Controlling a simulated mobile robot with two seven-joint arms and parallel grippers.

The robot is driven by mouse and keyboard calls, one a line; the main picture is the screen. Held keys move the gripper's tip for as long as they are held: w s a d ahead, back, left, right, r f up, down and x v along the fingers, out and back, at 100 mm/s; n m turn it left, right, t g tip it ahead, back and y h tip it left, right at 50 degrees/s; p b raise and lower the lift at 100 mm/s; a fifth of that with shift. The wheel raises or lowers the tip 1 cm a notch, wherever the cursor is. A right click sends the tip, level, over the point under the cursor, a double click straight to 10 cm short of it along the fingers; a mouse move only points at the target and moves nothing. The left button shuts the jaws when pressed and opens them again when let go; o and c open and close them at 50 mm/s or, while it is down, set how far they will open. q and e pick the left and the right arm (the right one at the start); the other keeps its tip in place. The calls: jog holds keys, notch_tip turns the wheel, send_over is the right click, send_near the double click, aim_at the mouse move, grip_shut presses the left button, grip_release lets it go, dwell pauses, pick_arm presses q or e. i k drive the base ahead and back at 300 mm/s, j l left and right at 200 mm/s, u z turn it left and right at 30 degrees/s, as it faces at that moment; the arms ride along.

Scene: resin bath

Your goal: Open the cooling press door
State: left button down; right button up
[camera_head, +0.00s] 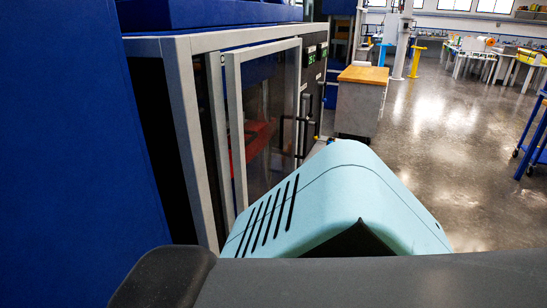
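The press door (237,130) is a light grey frame around a clear pane, set in the grey-framed machine front at left of centre. Its left edge stands beside another grey upright; I cannot tell whether it is fully closed. A black bar handle (282,133) shows near its right edge. Something red shows through the pane. Neither of my grippers can be made out. A large pale teal casing with dark slots and a dark grey part fill the lower foreground and hide the bottom right of the door.
A blue panel (70,150) fills the left side. Dark control panels with green displays (311,56) are right of the door. A grey cabinet with a wooden top (362,76) stands beyond. Open floor (465,170) lies to the right, with a blue cart (535,140) at the edge.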

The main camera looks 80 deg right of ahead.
aim_at(234, 59)
jog(key=z, duration=2.6)
jog(key=l+z, duration=0.1)
jog(key=l, duration=0.35)
jog(key=i+l+z, duration=0.1)
jog(key=l, duration=0.35)
jog(key=i+l+z, duration=0.1)
jog(key=l, duration=0.3)
jog(key=i+z, duration=0.2)
jog(key=i, duration=0.35)
jog(key=i+j+z, duration=0.15)
jog(key=i, duration=0.4)
